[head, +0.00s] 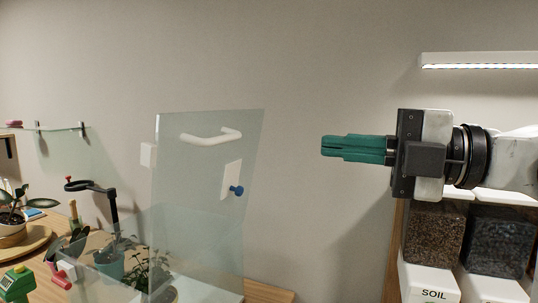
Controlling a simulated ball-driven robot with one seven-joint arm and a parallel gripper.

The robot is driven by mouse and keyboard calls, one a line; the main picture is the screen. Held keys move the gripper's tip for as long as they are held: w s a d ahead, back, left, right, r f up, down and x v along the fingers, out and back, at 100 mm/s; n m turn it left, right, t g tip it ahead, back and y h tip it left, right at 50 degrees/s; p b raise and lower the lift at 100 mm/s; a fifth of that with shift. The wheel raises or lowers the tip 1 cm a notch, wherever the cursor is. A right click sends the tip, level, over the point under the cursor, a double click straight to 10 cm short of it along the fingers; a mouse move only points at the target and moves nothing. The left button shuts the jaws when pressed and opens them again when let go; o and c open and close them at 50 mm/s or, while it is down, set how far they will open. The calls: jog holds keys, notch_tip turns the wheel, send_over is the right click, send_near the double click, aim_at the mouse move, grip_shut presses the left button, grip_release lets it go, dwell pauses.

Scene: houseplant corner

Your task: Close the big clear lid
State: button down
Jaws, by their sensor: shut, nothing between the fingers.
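The big clear lid (190,220) stands raised, nearly upright, in the middle of the head view. A white bar handle (211,137) is near its top edge. Below the lid, clear walls enclose green plants (153,272). My gripper (324,146) is to the right of the lid, level with its handle, pointing left. Its teal fingers are together and hold nothing. A gap separates the fingertips from the lid. The lower front of the clear box is cut off by the picture's bottom edge.
A blue knob (237,190) on a white plate shows beside or through the lid. Soil bins (434,236) stand at right below my arm. A black ring stand (113,204), potted plants and a green tool (16,283) are at left. The wall space between lid and bins is clear.

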jog(key=p, duration=0.4)
send_near(226, 138)
jog(key=x, duration=0.7)
